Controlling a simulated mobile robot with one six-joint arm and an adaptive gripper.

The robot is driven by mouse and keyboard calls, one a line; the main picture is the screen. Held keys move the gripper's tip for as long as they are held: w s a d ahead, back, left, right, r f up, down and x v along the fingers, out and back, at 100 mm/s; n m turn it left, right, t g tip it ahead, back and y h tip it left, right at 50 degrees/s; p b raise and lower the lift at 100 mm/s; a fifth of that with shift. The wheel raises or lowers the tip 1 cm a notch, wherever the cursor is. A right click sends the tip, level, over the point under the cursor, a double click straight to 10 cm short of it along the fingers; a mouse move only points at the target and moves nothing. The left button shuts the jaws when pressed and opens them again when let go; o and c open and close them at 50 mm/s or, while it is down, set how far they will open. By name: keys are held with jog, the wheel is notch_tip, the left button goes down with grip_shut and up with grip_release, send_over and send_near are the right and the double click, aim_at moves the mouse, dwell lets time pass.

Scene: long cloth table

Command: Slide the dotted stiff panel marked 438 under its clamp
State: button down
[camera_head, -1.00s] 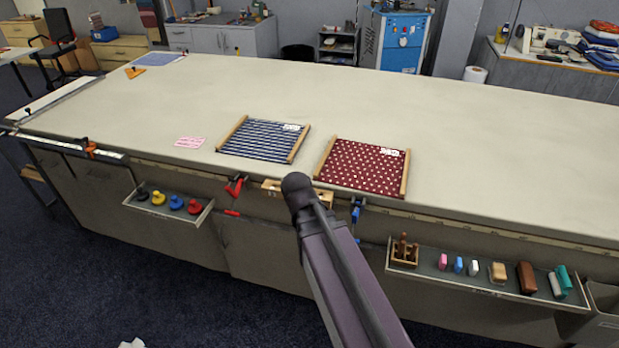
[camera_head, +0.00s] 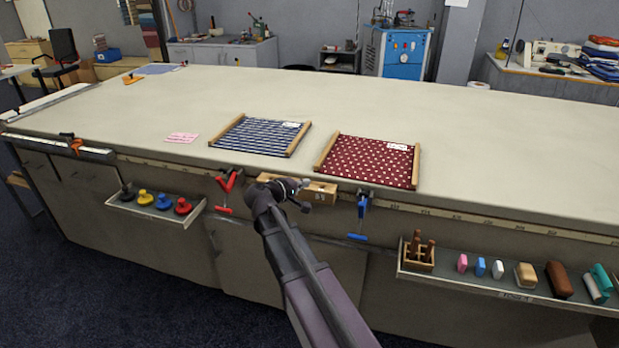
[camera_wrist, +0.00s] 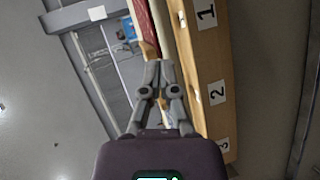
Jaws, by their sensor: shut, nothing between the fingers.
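The dotted panel (camera_head: 368,160) is dark red with white dots and wooden side bars. It lies flat near the table's front edge, and the writing on its white label is too small to read. A blue clamp (camera_head: 361,213) hangs at the table edge below it, and a red clamp (camera_head: 228,186) hangs further left. My gripper (camera_head: 303,187) is in front of the table edge, left of the blue clamp and apart from the panel. In the wrist view its fingers (camera_wrist: 160,76) are shut and empty, beside a wooden strip.
A blue striped panel (camera_head: 262,136) lies left of the dotted one. A wooden strip (camera_head: 318,191) at the table edge shows numbers in the wrist view (camera_wrist: 217,92). Trays with knobs (camera_head: 160,206) and with blocks (camera_head: 510,279) hang on the front. The table's far middle is clear.

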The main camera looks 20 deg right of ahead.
aim_at(313, 172)
jog(key=w+a+t+b, duration=0.1)
jog(key=w+a+n+t+h+b, duration=0.1)
jog(key=w, duration=0.1)
jog(key=w+n+t+b, duration=0.1)
jog(key=w, duration=0.1)
jog(key=shift+a+h+b, duration=0.3)
jog(key=shift+a+h, duration=0.1)
jog(key=shift+x, duration=5.05)
jog(key=shift+s+d, duration=0.25)
jog(key=shift+s, duration=0.8)
